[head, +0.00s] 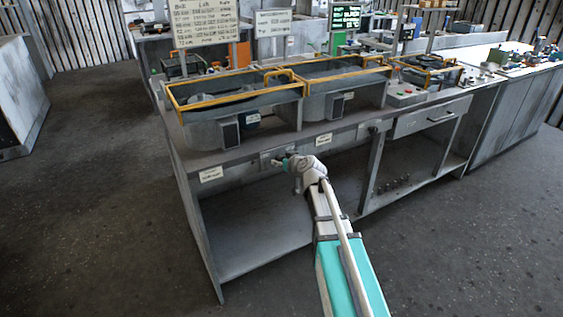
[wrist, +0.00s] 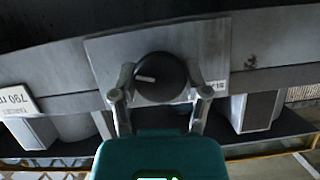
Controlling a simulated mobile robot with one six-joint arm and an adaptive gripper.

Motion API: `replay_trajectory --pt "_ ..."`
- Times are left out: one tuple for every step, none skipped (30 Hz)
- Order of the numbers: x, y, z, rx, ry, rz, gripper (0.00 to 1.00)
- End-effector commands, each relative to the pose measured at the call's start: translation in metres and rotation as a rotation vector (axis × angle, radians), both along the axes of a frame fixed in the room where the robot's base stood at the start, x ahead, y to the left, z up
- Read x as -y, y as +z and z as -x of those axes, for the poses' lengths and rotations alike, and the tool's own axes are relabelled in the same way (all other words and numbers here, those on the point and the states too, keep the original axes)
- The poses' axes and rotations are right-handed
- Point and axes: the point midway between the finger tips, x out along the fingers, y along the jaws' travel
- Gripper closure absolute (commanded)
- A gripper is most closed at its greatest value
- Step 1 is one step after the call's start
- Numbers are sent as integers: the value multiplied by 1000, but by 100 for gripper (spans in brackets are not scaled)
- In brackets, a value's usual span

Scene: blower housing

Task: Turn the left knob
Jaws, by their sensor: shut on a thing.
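The round black knob (wrist: 160,76) with a white pointer mark sits on a grey metal plate (wrist: 213,52) in the wrist view. The pointer mark is on the knob's left side in that view. My gripper (wrist: 159,92) has one finger on each side of the knob and is shut on it. In the head view my gripper (head: 281,162) reaches the front edge of the workbench, at the left one of two front plates. The knob itself is too small and covered to make out there.
The workbench (head: 235,155) carries two grey bins with yellow rails (head: 232,90). A white label (head: 211,174) is left of my gripper, and another label (head: 323,139) is right of it. A second front plate (head: 375,129) lies further right. The space below the bench is open.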

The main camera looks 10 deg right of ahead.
Motion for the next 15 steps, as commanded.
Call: replay_trajectory --pt "0 0 -1 -1 0 -8 88" --pt "0 0 -1 -3 0 -14 88" --pt "0 0 -1 -6 0 -23 88" --pt "0 0 -1 -9 0 -30 88" --pt "0 0 -1 -12 0 -40 88" --pt "0 -1 -1 -16 -1 -54 88" --pt "0 -1 -1 -20 -1 -67 88" --pt "0 -1 -1 -24 0 -81 88" --pt "0 -1 -1 -32 0 -100 88" --pt "0 -1 -1 -37 0 -117 88" --pt "0 -1 -1 -43 1 -135 88" --pt "1 -1 -1 -50 0 -160 88" --pt "1 -1 -1 -57 -1 -181 88" --pt "1 -2 -1 -65 0 -202 88" --pt "1 -2 -2 -74 -1 -233 88"
